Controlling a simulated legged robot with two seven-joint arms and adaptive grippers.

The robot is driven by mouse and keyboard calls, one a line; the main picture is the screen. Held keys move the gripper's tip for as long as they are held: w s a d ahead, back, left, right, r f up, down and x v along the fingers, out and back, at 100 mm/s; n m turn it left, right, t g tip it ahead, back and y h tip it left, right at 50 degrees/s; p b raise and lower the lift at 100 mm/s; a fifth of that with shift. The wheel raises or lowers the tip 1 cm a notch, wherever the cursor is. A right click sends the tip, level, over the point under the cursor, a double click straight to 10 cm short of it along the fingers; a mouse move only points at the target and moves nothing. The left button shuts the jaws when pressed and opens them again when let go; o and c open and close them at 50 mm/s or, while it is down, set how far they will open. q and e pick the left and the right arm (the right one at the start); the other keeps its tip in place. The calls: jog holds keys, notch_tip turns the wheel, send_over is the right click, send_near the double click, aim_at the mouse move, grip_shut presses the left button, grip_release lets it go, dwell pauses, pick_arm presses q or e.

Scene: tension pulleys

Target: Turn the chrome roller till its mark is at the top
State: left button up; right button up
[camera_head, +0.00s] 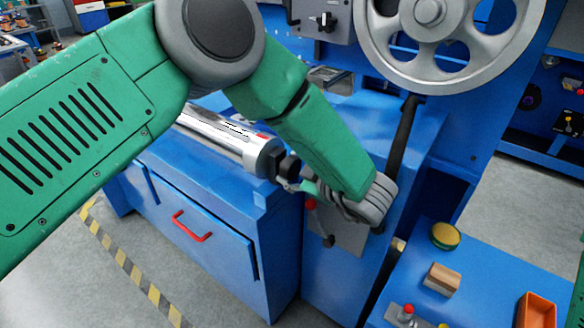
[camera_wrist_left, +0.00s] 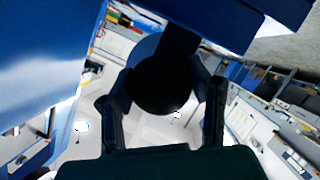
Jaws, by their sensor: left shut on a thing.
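The chrome roller (camera_head: 250,152) lies across the top of the blue machine bed in the head view, partly hidden behind my left arm. A small red mark (camera_head: 262,136) shows on its upper side near the right end. A dark knob (camera_head: 289,166) sticks out of that end. My left gripper (camera_head: 291,172) reaches it from the right and is shut on it. In the left wrist view the knob (camera_wrist_left: 165,88) is a dark round shape between my two fingers. The roller's far end is hidden. My right gripper is in neither view.
A large spoked handwheel (camera_head: 428,80) stands above, right of my arm. A dark lever (camera_head: 402,135) rises close to my wrist. A blue side table (camera_head: 478,262) at lower right holds a yellow-green round tin, a wooden block and an orange tray (camera_head: 536,309).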

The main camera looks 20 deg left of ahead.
pick_arm(q)
jog(key=o, duration=1.2)
jog(key=shift+d, duration=0.15)
jog(key=shift+c, duration=0.2)
jog(key=shift+d, duration=0.1)
jog(key=shift+s+d, duration=0.1)
jog(key=v, duration=1.1)
jog(key=shift+d, duration=0.4)
jog(key=shift+s+r, duration=0.1)
jog(key=shift+s, duration=0.05)
